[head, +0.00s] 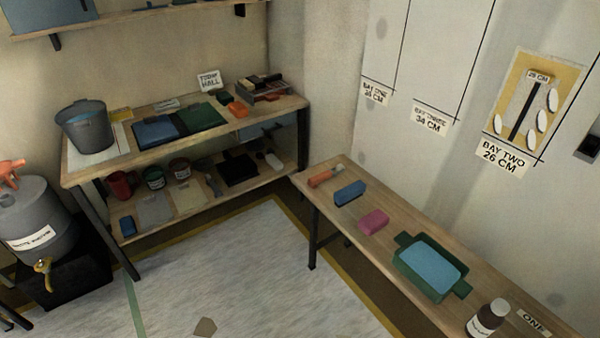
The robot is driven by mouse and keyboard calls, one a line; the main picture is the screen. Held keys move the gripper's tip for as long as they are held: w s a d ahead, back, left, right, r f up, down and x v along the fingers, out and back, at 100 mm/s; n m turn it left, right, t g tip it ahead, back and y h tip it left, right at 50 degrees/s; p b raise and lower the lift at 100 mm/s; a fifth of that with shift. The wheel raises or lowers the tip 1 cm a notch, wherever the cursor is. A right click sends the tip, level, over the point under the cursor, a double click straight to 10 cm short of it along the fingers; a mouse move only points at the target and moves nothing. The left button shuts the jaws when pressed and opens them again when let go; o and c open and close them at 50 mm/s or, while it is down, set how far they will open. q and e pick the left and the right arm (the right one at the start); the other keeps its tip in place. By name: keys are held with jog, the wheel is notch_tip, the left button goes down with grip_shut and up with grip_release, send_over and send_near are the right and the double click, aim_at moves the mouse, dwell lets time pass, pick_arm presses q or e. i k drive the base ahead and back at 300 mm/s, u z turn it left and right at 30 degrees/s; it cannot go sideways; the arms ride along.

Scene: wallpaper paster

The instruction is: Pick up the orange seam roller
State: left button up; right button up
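An orange-handled tool (325,177) lies at the far left end of the low wooden bench (335,225); it looks like a seam roller, but its tip is too small to make out. Small orange items (237,109) also lie on the top of the wooden shelf unit near its right end; I cannot tell what they are. Neither of my grippers is in view.
A grey bucket (86,126) stands on the shelf unit. The floor (230,275) between is mostly clear.

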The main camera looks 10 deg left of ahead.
aim_at(312, 181)
jog(key=u, duration=0.4)
jog(key=i, duration=1.05)
jog(key=z, duration=0.8)
jog(key=k, duration=1)
jog(key=u, duration=1.3)
jog(key=i, duration=1.8)
jog(key=z, duration=0.9)
